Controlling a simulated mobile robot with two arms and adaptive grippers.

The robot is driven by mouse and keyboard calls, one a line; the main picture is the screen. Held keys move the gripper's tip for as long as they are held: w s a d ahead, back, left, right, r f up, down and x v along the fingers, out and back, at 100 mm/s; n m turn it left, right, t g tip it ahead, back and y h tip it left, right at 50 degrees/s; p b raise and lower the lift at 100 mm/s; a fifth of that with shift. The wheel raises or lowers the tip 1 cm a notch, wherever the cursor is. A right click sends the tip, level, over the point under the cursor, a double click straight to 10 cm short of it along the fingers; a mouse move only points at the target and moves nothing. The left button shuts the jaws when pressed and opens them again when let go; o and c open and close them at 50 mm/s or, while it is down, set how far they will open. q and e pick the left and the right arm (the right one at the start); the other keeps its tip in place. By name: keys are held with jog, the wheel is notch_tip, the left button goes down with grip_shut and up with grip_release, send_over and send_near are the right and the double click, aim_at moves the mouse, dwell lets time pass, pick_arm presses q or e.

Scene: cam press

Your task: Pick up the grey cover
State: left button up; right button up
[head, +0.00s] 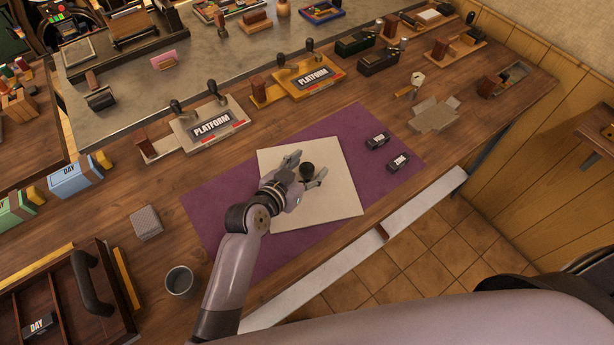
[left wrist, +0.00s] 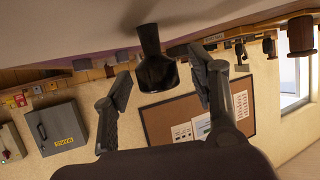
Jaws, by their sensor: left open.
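The grey cover seems to be the pale flat panel (head: 336,203) lying on a purple mat. A dark knob (head: 306,169) stands up near its middle. My left gripper (head: 310,166) is over the panel, open, with one finger on each side of the knob. In the left wrist view, which looks upside down, the dark knob (left wrist: 156,62) is between the spread fingers of the gripper (left wrist: 163,78), with a visible gap on each side. The pale panel (left wrist: 80,25) fills the upper part there. My right gripper is not in view.
The purple mat (head: 215,215) lies on the wooden bench. Two small black blocks (head: 377,140) (head: 398,162) lie right of the panel. A grey cup (head: 179,281) and a grey box (head: 146,222) stand to the left. PLATFORM plates (head: 211,125) (head: 314,77) stand behind.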

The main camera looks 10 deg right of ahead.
pick_arm(q)
jog(key=shift+c, duration=0.6)
grip_shut()
dwell(0.3)
